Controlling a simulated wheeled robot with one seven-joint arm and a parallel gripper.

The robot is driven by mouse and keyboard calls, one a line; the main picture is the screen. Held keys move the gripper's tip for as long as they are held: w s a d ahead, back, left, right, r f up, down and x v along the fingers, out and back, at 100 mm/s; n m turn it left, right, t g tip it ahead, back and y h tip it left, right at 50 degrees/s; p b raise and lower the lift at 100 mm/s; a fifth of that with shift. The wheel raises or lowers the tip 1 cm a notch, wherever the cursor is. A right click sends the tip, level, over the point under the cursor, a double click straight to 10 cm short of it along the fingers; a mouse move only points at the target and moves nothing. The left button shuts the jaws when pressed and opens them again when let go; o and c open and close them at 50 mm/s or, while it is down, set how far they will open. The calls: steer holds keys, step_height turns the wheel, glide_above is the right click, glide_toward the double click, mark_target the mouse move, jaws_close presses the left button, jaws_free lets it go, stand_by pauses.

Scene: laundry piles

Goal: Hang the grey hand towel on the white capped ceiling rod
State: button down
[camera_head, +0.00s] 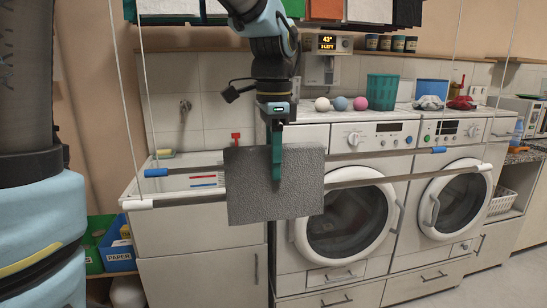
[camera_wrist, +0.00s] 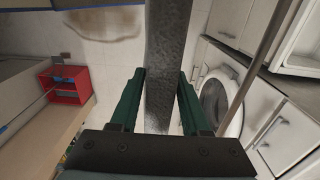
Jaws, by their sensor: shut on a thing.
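The grey hand towel (camera_head: 247,195) hangs flat and spread from my gripper (camera_head: 277,162), in front of the washing machines. In the wrist view the towel (camera_wrist: 162,45) runs between the two green fingers of my gripper (camera_wrist: 160,75), which are shut on it. The white capped rod (camera_head: 190,199) crosses the head view low, its white caps at left and right. The towel hides the rod's middle, so I cannot tell whether they touch. A second rod with blue caps (camera_head: 154,173) runs just above and is also partly hidden by the towel.
Thin cords (camera_head: 119,70) hold the rods from above. Two washing machines (camera_head: 345,215) stand behind, with balls and a green basket (camera_head: 382,91) on top. Other cloths hang at the top edge. A red box (camera_wrist: 68,84) shows in the wrist view.

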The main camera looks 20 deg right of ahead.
mark_target(274, 192)
steer(key=shift+f+b, duration=1.85)
steer(key=shift+f, duration=1.55)
steer(key=shift+c, duration=1.5)
jaws_free()
